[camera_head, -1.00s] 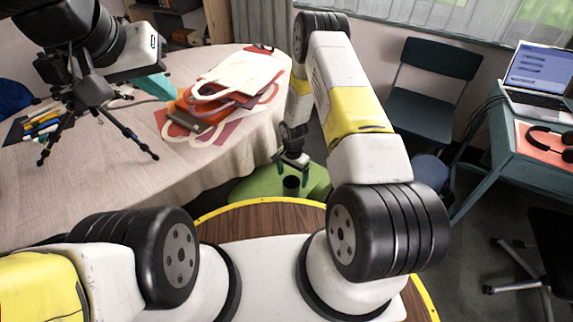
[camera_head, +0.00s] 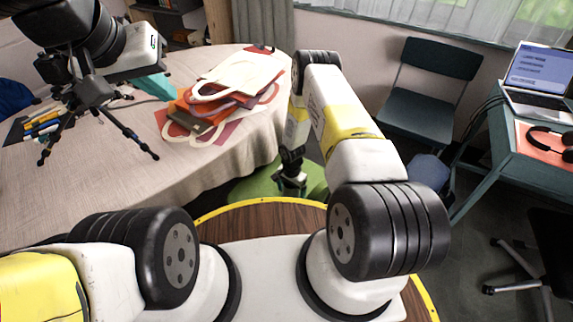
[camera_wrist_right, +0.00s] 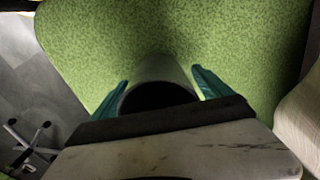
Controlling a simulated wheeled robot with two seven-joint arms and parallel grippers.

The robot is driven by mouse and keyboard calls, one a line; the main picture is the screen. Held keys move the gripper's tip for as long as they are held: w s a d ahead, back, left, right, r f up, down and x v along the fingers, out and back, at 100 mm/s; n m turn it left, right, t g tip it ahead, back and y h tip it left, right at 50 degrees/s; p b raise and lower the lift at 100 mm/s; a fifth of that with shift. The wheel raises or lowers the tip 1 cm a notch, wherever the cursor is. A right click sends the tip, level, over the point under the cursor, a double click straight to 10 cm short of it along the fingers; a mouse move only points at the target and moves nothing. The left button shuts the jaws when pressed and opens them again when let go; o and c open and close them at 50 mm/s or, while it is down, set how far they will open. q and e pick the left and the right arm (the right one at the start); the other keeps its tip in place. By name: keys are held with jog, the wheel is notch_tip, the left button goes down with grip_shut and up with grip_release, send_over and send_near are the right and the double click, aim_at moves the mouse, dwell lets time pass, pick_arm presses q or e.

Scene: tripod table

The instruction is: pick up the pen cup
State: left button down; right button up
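The pen cup (camera_wrist_right: 158,95), a dark round cup with a grey outside, stands on a green cushioned surface in the right wrist view. My right gripper (camera_wrist_right: 160,75) points down over it, with one teal finger on each side of the cup. The fingers look spread and very close to the cup's wall; firm contact cannot be made out. In the head view my right gripper (camera_head: 290,182) is low over the green seat and mostly hides the cup.
The green seat (camera_head: 245,188) stands beside the cloth-covered table (camera_head: 100,185). On the table are a black tripod (camera_head: 95,95) with a camera, pens (camera_head: 42,123) and a pile of bags (camera_head: 235,75). A chair (camera_head: 425,110) and a desk with a laptop (camera_head: 535,75) are at the right.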

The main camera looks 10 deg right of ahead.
jog(key=c, duration=1.4)
